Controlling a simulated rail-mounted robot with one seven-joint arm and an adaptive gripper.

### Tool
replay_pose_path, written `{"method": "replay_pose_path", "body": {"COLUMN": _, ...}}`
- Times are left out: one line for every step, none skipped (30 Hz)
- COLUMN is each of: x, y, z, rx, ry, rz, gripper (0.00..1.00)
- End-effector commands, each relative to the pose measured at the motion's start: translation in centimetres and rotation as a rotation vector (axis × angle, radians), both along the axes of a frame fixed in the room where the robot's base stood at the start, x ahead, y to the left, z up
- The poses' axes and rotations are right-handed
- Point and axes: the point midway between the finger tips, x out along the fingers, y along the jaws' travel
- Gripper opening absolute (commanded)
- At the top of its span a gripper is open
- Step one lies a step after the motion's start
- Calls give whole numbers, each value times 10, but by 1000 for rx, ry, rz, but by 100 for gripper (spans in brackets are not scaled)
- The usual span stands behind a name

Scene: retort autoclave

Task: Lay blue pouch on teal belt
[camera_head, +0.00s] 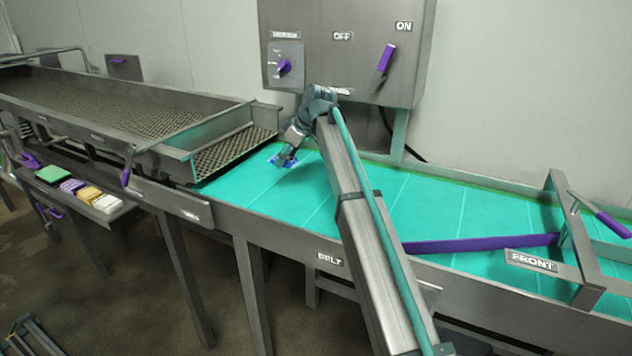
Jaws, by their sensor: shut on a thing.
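The teal belt (385,207) runs across the middle of the view inside a metal frame. My gripper (284,160) is over the belt's left end, near the metal mesh conveyor. It is shut on the blue pouch (275,160), of which only small blue parts show around the fingers. The pouch is at or just above the belt surface; I cannot tell whether it touches.
A mesh conveyor (110,108) with raised side walls adjoins the belt at left. A control box (345,50) with a purple lever hangs behind. A purple diverter bar (480,243) crosses the belt at right. A side shelf holds several coloured items (72,185). The belt's middle is clear.

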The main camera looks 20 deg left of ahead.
Motion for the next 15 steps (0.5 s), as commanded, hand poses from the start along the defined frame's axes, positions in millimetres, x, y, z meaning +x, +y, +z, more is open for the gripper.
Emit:
{"method": "replay_pose_path", "body": {"x": 7, "y": -10, "z": -3, "rx": -1, "ry": 1, "rz": -2, "gripper": 16}}
{"method": "replay_pose_path", "body": {"x": 12, "y": -15, "z": -5, "rx": 0, "ry": 2, "rz": -3, "gripper": 16}}
{"method": "replay_pose_path", "body": {"x": 18, "y": -22, "z": -9, "rx": 0, "ry": 1, "rz": -3, "gripper": 16}}
{"method": "replay_pose_path", "body": {"x": 22, "y": -27, "z": -12, "rx": 1, "ry": 1, "rz": -2, "gripper": 16}}
{"method": "replay_pose_path", "body": {"x": 26, "y": -32, "z": -15, "rx": 0, "ry": 2, "rz": -3, "gripper": 16}}
{"method": "replay_pose_path", "body": {"x": 31, "y": -38, "z": -21, "rx": 0, "ry": 2, "rz": -2, "gripper": 16}}
{"method": "replay_pose_path", "body": {"x": 33, "y": -41, "z": -28, "rx": 0, "ry": 2, "rz": -1, "gripper": 16}}
{"method": "replay_pose_path", "body": {"x": 35, "y": -44, "z": -33, "rx": 0, "ry": 3, "rz": -1, "gripper": 16}}
{"method": "replay_pose_path", "body": {"x": 38, "y": -49, "z": -40, "rx": -1, "ry": 3, "rz": -2, "gripper": 16}}
{"method": "replay_pose_path", "body": {"x": 41, "y": -51, "z": -45, "rx": 0, "ry": 2, "rz": -1, "gripper": 16}}
{"method": "replay_pose_path", "body": {"x": 43, "y": -54, "z": -49, "rx": 0, "ry": 1, "rz": -1, "gripper": 16}}
{"method": "replay_pose_path", "body": {"x": 46, "y": -57, "z": -54, "rx": 0, "ry": 1, "rz": -1, "gripper": 16}}
{"method": "replay_pose_path", "body": {"x": 48, "y": -59, "z": -57, "rx": 0, "ry": 1, "rz": -2, "gripper": 16}}
{"method": "replay_pose_path", "body": {"x": 49, "y": -61, "z": -61, "rx": 0, "ry": 2, "rz": -1, "gripper": 16}}
{"method": "replay_pose_path", "body": {"x": 51, "y": -62, "z": -63, "rx": 0, "ry": 1, "rz": 0, "gripper": 16}}
